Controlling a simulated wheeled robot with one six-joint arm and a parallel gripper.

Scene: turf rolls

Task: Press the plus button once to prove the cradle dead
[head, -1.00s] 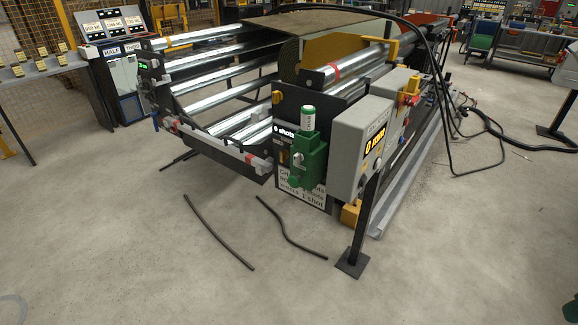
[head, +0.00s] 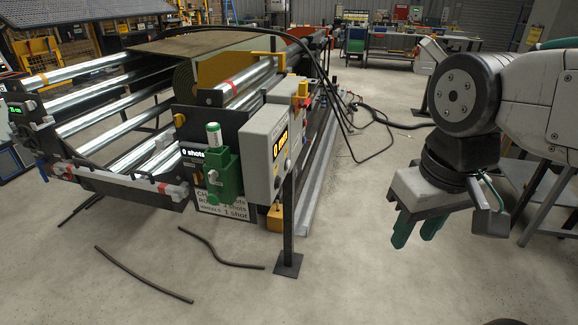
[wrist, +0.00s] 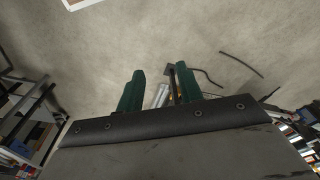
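The cradle (head: 122,158) is a frame of shiny rollers at the left in the head view, with a turf roll (head: 182,85) on it. I cannot make out the plus button at this size. My gripper (head: 417,232) hangs at the right of the head view, fingers down, well apart from the box. Its two green fingers are spread with bare floor between them; they also show in the wrist view (wrist: 160,92).
A green pump unit (head: 222,175) sits beside the box under a "0 shots" display (head: 205,151). The post's foot plate (head: 288,264) and loose dark hoses (head: 143,274) lie on the floor. Black cables (head: 372,140) arch behind the box.

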